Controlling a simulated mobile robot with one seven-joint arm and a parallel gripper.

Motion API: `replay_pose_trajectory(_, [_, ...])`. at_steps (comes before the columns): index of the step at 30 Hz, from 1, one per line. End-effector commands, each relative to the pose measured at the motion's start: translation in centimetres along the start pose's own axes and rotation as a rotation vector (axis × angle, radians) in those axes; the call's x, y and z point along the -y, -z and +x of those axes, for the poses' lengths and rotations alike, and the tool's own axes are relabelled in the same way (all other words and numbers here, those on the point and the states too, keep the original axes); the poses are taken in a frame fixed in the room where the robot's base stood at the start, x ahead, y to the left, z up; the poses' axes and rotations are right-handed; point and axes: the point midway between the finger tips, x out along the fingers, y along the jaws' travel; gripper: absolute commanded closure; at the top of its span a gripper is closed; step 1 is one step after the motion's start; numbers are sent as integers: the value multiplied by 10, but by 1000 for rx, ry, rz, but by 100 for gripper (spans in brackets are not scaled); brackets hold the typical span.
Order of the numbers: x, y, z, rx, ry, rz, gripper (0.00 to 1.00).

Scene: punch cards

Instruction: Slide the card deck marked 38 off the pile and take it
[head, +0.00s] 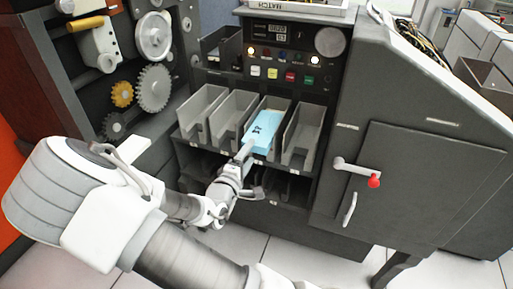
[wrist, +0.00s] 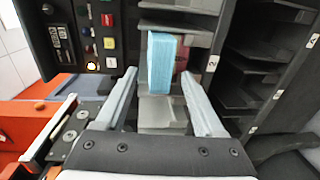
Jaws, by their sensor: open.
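A light blue card deck (head: 264,130) lies in the third grey bin from the left on the machine's front. Dark marks show on its top, too small to read surely. In the wrist view the blue deck (wrist: 161,62) stands out between and just beyond the fingertips. A dim reddish thing (wrist: 182,57) shows close beside it; I cannot tell whether it is another deck of the pile. My gripper (head: 246,151) is at the bin's front, by the deck's near end. In the wrist view my gripper (wrist: 160,76) is open, its fingers apart and nothing clearly held.
Empty-looking grey bins stand on both sides, one at the left (head: 231,117) and one at the right (head: 303,134). Their walls are close to the deck. A button panel (head: 285,70) is above. A cabinet with a red-knobbed handle (head: 373,181) stands right.

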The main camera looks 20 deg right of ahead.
Motion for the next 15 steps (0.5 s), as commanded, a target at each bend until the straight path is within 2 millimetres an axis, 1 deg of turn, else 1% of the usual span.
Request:
replay_pose_trajectory(1, [3,0,7,1,-1,2,30])
replay_pose_trajectory(3, [0,0,15,1,-1,1,30])
replay_pose_trajectory(9, [0,0,38,2,-1,0,30])
replay_pose_trajectory(15, [0,0,56,1,-1,1,30])
